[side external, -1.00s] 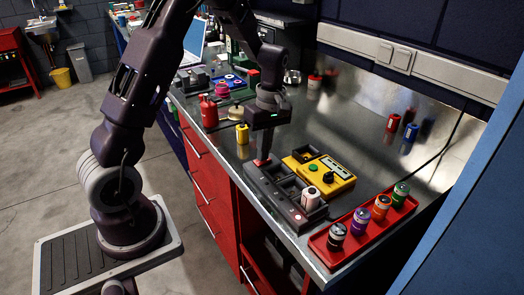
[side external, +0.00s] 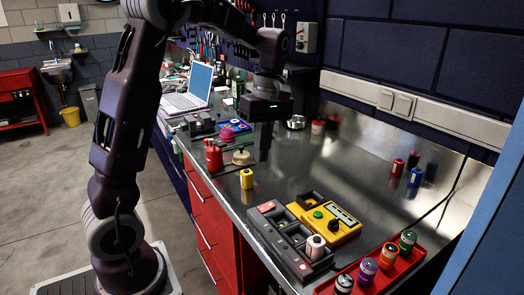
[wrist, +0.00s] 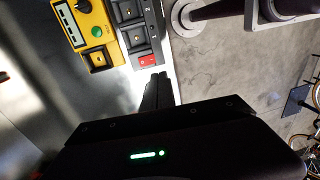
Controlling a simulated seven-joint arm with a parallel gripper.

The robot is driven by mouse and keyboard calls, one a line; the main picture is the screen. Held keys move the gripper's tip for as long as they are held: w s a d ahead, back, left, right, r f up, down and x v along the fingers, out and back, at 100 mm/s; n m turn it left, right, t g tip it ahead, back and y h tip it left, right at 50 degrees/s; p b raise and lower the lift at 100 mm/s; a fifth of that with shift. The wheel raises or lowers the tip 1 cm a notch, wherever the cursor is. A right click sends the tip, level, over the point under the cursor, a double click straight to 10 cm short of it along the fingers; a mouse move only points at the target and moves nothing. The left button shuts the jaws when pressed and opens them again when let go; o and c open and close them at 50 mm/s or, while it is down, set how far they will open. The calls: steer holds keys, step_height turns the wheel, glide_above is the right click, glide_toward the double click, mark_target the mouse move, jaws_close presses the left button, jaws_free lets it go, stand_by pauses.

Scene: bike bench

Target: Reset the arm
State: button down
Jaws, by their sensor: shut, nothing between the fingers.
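My gripper (side external: 264,158) is shut and empty. It hangs in the air above the bench, behind the yellow device and the dark tray in the side view. In the wrist view its closed fingers (wrist: 157,92) point toward the bench's edge. The dark compartment tray (side external: 284,237) lies near the front edge of the bench, with a red patch (wrist: 147,61) at one end. A white and dark cylinder (side external: 315,247) stands in one compartment. The yellow device (side external: 330,221) with a green knob lies beside the tray.
A red tray (side external: 408,263) with several coloured cylinders is at the near right. A small yellow can (side external: 246,179), a red canister (side external: 214,155) and a laptop (side external: 194,85) stand along the bench. A red and a blue can stand near the wall.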

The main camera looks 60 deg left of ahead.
steer(key=s+d+r+m+t, duration=0.1)
steer(key=s+d+m+t, duration=0.2)
steer(key=s+d+m, duration=0.3)
steer(key=s+d+r+m+t, duration=0.2)
steer(key=s+d+m+t, duration=0.2)
steer(key=s+d+m, duration=0.3)
steer(key=s+m, duration=0.5)
steer(key=shift+s+d+r, duration=0.15)
steer(key=shift+s+r, duration=0.05)
steer(key=shift+r, duration=0.05)
